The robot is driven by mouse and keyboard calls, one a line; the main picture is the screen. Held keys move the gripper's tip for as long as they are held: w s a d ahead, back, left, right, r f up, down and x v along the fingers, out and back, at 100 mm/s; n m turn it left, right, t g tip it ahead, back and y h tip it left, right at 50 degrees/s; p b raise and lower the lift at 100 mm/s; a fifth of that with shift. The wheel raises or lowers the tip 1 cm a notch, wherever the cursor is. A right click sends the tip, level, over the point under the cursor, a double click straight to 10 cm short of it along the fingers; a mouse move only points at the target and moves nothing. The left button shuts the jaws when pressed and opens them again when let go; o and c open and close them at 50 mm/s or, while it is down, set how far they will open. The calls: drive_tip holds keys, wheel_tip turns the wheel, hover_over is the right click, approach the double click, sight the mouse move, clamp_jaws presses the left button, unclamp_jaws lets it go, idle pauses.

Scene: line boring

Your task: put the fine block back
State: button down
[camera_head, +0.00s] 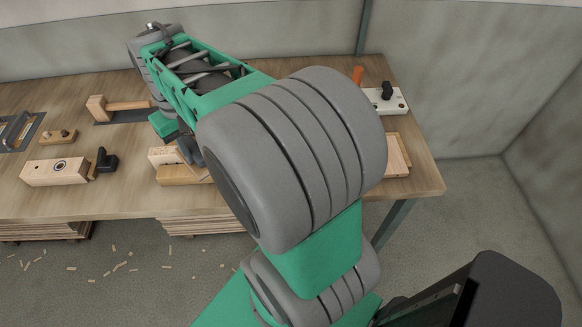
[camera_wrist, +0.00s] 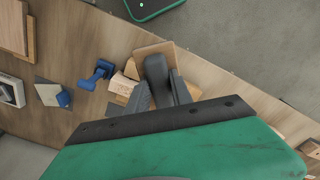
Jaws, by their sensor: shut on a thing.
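In the wrist view my gripper (camera_wrist: 162,85) is shut on a block with a dark grey rounded grip (camera_wrist: 155,70) and a flat tan plate (camera_wrist: 145,50). I take this to be the fine block; no marking on it can be read. In the head view my gripper (camera_head: 187,152) is low over the workbench, and my arm hides most of the held block. A pale wooden piece (camera_head: 163,157) and a more orange wooden piece (camera_head: 183,176) are close to the gripper. I cannot tell whether the held block touches them or the bench.
On the bench (camera_head: 130,190), a bored wooden block (camera_head: 55,172) with a dark knob (camera_head: 106,160) lies left, and a mallet (camera_head: 120,106) behind. A wooden tray (camera_head: 398,155) and a white board (camera_head: 388,101) are at the right end. My arm hides the bench middle.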

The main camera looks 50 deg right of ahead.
drive_tip(key=s+d+f+m+b, duration=0.2)
drive_tip(key=s+d+m+b, duration=0.15)
drive_tip(key=s+d, duration=0.85)
drive_tip(key=s+d+f+m+b, duration=0.1)
drive_tip(key=s+d+m, duration=0.3)
drive_tip(key=s, duration=0.9)
drive_tip(key=w+d+f, duration=0.1)
drive_tip(key=w+f, duration=0.2)
drive_tip(key=w, duration=0.1)
drive_tip(key=w+d+f+p, duration=0.1)
drive_tip(key=w+d+f, duration=0.1)
drive_tip(key=w+f, duration=0.1)
drive_tip(key=w+d+f+p, duration=0.1)
drive_tip(key=w+d+f, duration=0.1)
drive_tip(key=w, duration=0.3)
drive_tip(key=shift+f, duration=0.65)
drive_tip(key=f, duration=0.2)
drive_tip(key=shift+w+f+p, duration=0.2)
drive_tip(key=shift+f+p, duration=0.15)
drive_tip(key=shift+f, duration=0.05)
drive_tip(key=shift+d+f, duration=0.1)
drive_tip(key=shift+f, duration=0.3)
